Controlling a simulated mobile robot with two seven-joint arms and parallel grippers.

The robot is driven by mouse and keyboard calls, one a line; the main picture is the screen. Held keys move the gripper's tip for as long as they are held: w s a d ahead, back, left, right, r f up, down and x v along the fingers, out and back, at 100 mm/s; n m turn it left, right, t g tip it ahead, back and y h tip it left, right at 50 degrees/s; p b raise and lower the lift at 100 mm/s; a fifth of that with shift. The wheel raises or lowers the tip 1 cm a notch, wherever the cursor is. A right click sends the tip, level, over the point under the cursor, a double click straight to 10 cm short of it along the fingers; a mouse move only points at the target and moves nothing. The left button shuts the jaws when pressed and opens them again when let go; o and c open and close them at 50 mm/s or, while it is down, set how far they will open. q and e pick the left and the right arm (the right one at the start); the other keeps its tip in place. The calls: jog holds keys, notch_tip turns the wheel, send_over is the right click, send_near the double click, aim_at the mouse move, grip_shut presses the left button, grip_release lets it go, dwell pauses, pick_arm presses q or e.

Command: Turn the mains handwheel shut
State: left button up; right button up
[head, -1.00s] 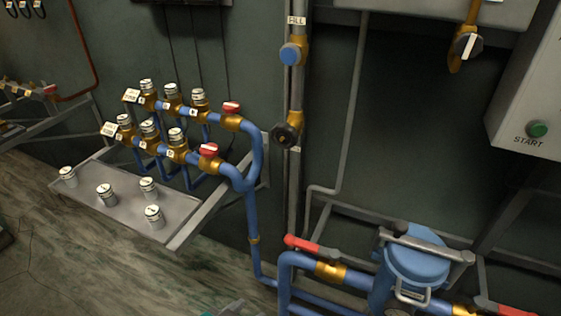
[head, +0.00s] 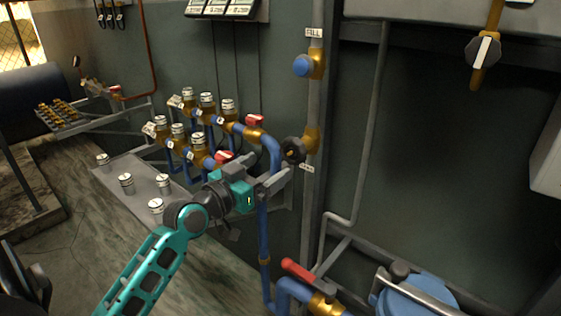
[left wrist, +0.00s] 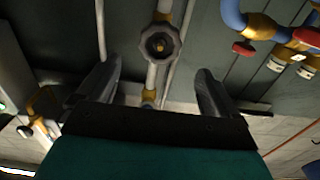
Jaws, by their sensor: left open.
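The black handwheel (head: 293,150) sits on a brass valve on the vertical grey pipe, just above a small white label too small to read. It also shows in the left wrist view (left wrist: 160,45), ahead of the fingers and between their lines. My left gripper (head: 276,179) is raised just below and left of the handwheel and looks apart from it. In the left wrist view the two dark fingers (left wrist: 157,88) are spread and empty. My right gripper is in neither view.
A blue knob (head: 303,66) sits higher on the same pipe, under a FILL label. Blue pipes with red-handled valves (head: 254,120) and several white-capped fittings stand left, close behind my left arm. A red lever (head: 298,270) is below. The dark wall right of the pipe is mostly clear.

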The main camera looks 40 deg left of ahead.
aim_at(290, 153)
pick_arm(q)
jog(key=w, duration=0.4)
jog(key=w+b, duration=0.1)
jog(key=w, duration=0.2)
jog(key=shift+w+d, duration=0.1)
jog(key=shift+d, duration=0.2)
jog(key=shift+w, duration=0.3)
jog(key=shift+c, duration=0.2)
jog(key=shift+s, duration=0.1)
jog(key=c, duration=1)
jog(key=shift+f+m+b, duration=0.2)
jog(key=shift+m+b, duration=0.1)
jog(key=shift+m, duration=1)
jog(key=shift+r+m+b, duration=0.1)
jog(key=shift+m+b, duration=0.2)
jog(key=shift+m, duration=0.7)
